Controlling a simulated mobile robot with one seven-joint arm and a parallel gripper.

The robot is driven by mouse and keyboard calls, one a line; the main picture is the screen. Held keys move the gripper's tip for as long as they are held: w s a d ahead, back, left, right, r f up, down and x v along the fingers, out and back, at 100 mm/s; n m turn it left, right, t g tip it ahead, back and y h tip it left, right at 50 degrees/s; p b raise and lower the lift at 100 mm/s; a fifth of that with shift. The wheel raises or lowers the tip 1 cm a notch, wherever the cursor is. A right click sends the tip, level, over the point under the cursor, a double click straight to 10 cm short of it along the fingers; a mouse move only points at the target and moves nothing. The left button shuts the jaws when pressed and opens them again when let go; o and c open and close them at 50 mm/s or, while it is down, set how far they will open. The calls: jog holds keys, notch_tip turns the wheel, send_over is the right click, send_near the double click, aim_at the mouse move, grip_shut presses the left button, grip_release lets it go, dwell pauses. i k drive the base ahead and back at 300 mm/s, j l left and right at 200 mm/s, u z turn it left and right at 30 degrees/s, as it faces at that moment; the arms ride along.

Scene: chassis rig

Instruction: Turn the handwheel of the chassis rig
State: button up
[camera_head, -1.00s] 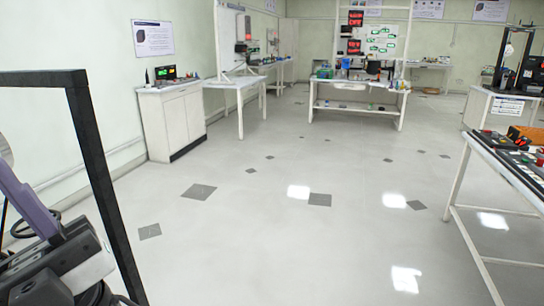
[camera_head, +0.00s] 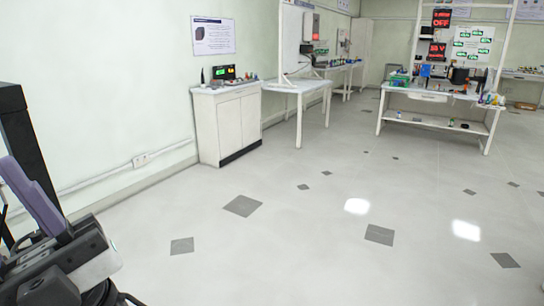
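I cannot make out a handwheel in this view. A black square-section post (camera_head: 20,140) stands very near at the left edge; I cannot tell whether it belongs to the chassis rig. Purple and grey parts of my own arm show at the lower left, partly in front of the post. My gripper is not in view.
A white cabinet (camera_head: 228,125) with a small lit display unit (camera_head: 224,72) stands against the left wall. A white table (camera_head: 297,88) is beside it. A workbench (camera_head: 438,118) with red displays (camera_head: 437,50) stands further back. The tiled floor (camera_head: 320,235) ahead is open.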

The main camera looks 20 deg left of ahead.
aim_at(36, 236)
jog(key=i+l+u, duration=0.2)
jog(key=i+u, duration=0.2)
jog(key=i+l+u, duration=0.6)
jog(key=u, duration=0.15)
jog(key=i+l+u, duration=0.35)
jog(key=l, duration=0.2)
jog(key=i+u, duration=0.15)
jog(key=i+j, duration=0.1)
jog(key=j, duration=0.2)
jog(key=i+j, duration=0.15)
jog(key=j, duration=0.15)
jog(key=i+j, duration=0.1)
jog(key=j, duration=0.2)
